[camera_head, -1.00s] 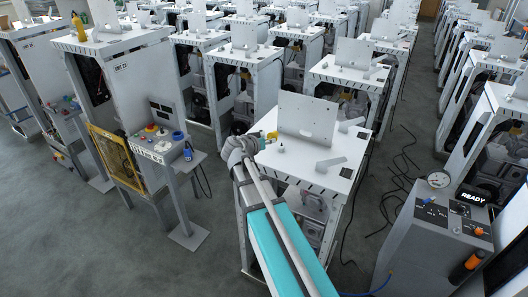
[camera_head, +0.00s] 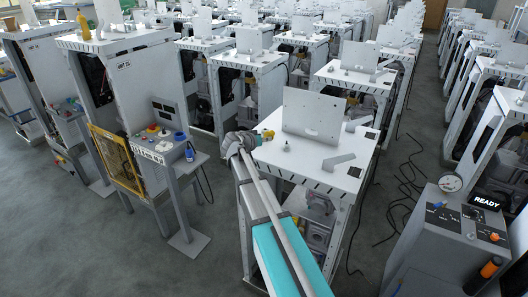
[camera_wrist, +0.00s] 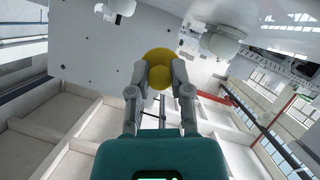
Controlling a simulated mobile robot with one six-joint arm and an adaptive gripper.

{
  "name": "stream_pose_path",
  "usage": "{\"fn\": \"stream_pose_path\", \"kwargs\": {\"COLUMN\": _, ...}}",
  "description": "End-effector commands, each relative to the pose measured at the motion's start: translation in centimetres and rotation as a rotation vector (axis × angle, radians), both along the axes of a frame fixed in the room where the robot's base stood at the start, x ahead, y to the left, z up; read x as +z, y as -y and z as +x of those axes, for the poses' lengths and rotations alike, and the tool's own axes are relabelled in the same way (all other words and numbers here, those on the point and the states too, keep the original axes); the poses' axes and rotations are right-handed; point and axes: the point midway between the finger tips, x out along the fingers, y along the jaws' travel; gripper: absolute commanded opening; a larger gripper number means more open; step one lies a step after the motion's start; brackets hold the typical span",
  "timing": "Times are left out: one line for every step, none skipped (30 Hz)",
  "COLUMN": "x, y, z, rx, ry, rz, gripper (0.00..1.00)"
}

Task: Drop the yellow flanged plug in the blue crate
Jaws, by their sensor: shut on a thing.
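The yellow flanged plug (camera_wrist: 160,53) shows in the wrist view as a round yellow disc with a smaller body, between the two fingers. My gripper (camera_wrist: 160,76) is shut on it. In the head view my gripper (camera_head: 261,138) is small, at the left edge of the nearest white-topped frame. A bit of the yellow plug (camera_head: 269,134) shows beside it, seemingly a little above the top. I cannot make out a blue crate in either view.
The white frame top (camera_head: 305,160) bears an upright plate (camera_head: 312,114), a small dark knob (camera_head: 287,143) and a grey angled block (camera_head: 338,160). A control pedestal (camera_head: 440,235) stands at right. A panel stand (camera_head: 162,148) is at left. Open floor (camera_head: 110,245) lies front left.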

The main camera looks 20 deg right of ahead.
Motion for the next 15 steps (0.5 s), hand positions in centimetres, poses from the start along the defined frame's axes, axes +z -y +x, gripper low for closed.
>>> {"fn": "stream_pose_path", "kwargs": {"x": -0.13, "y": 0.03, "z": 0.09, "rx": 0.000, "ry": 0.000, "rz": 0.000, "gripper": 0.00}}
{"fn": "stream_pose_path", "kwargs": {"x": -0.12, "y": 0.04, "z": 0.10, "rx": 0.000, "ry": 0.000, "rz": 0.000, "gripper": 0.00}}
{"fn": "stream_pose_path", "kwargs": {"x": -0.10, "y": 0.04, "z": 0.09, "rx": 0.000, "ry": 0.000, "rz": 0.000, "gripper": 0.00}}
{"fn": "stream_pose_path", "kwargs": {"x": -0.08, "y": 0.05, "z": 0.08, "rx": 0.000, "ry": 0.000, "rz": 0.000, "gripper": 0.00}}
{"fn": "stream_pose_path", "kwargs": {"x": -0.06, "y": 0.05, "z": 0.08, "rx": 0.000, "ry": 0.000, "rz": 0.000, "gripper": 0.00}}
{"fn": "stream_pose_path", "kwargs": {"x": -0.06, "y": 0.06, "z": 0.06, "rx": 0.000, "ry": 0.000, "rz": 0.000, "gripper": 0.00}}
{"fn": "stream_pose_path", "kwargs": {"x": -0.06, "y": 0.06, "z": 0.06, "rx": -0.001, "ry": 0.000, "rz": -0.001, "gripper": 0.00}}
{"fn": "stream_pose_path", "kwargs": {"x": -0.06, "y": 0.08, "z": 0.06, "rx": -0.001, "ry": 0.000, "rz": -0.001, "gripper": 0.00}}
{"fn": "stream_pose_path", "kwargs": {"x": -0.05, "y": 0.08, "z": 0.05, "rx": -0.001, "ry": 0.000, "rz": -0.001, "gripper": 0.00}}
{"fn": "stream_pose_path", "kwargs": {"x": -0.06, "y": 0.09, "z": 0.06, "rx": -0.001, "ry": 0.000, "rz": -0.001, "gripper": 0.00}}
{"fn": "stream_pose_path", "kwargs": {"x": -0.09, "y": 0.10, "z": 0.08, "rx": -0.001, "ry": 0.000, "rz": -0.001, "gripper": 0.00}}
{"fn": "stream_pose_path", "kwargs": {"x": -0.17, "y": 0.10, "z": 0.13, "rx": -0.001, "ry": 0.000, "rz": -0.001, "gripper": 0.00}}
{"fn": "stream_pose_path", "kwargs": {"x": -0.25, "y": 0.12, "z": 0.18, "rx": -0.001, "ry": 0.000, "rz": -0.001, "gripper": 0.00}}
{"fn": "stream_pose_path", "kwargs": {"x": -0.37, "y": 0.14, "z": 0.26, "rx": -0.001, "ry": 0.000, "rz": -0.001, "gripper": 0.00}}
{"fn": "stream_pose_path", "kwargs": {"x": -0.57, "y": 0.16, "z": 0.39, "rx": -0.001, "ry": 0.000, "rz": -0.001, "gripper": 0.00}}
